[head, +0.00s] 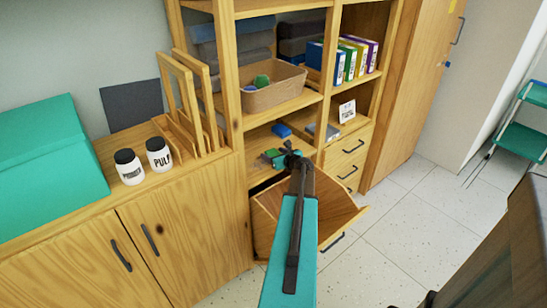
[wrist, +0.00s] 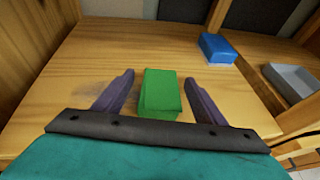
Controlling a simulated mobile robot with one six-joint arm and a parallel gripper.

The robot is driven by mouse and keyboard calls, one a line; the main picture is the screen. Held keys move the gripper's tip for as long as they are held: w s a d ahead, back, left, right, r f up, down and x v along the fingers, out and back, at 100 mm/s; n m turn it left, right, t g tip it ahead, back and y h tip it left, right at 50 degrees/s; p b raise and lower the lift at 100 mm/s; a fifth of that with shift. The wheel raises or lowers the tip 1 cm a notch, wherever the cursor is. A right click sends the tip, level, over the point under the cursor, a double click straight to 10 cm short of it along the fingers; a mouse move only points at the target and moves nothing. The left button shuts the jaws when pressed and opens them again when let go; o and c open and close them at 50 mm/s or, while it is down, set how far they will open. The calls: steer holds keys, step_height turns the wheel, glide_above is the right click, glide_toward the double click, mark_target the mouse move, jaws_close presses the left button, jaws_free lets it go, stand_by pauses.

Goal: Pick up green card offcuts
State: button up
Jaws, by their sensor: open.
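The green card offcuts (wrist: 160,93) form a small green block lying on a wooden shelf, clearest in the wrist view. In the head view a bit of green (head: 271,154) shows beside my gripper (head: 288,155), on the middle shelf of the open shelving. In the wrist view my gripper (wrist: 158,92) is open, with one dark finger on each side of the green block. Bare wood shows between the block and each finger. The near end of the block is close to the dark gripper bar.
Below, a wooden drawer (head: 340,215) hangs open under my arm.

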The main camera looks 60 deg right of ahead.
mark_target(274, 155)
stand_by(0.3)
steer(key=c, duration=1.1)
steer(key=shift+r, duration=0.15)
steer(key=shift+r, duration=1.45)
steer(key=shift+s+a+r, duration=0.2)
steer(key=shift+r, duration=0.05)
steer(key=shift+s+a+r+p, duration=0.25)
steer(key=shift+s+a+p, duration=0.25)
steer(key=shift+s+a, duration=1.35)
steer(key=shift+s+a+r+p, duration=0.2)
steer(key=shift+s+a+p, duration=0.35)
steer(key=shift+s+a, duration=1.2)
steer(key=shift+s+a+r+p, duration=0.25)
steer(key=shift+s+a+p, duration=0.25)
steer(key=shift+s+a, duration=1.35)
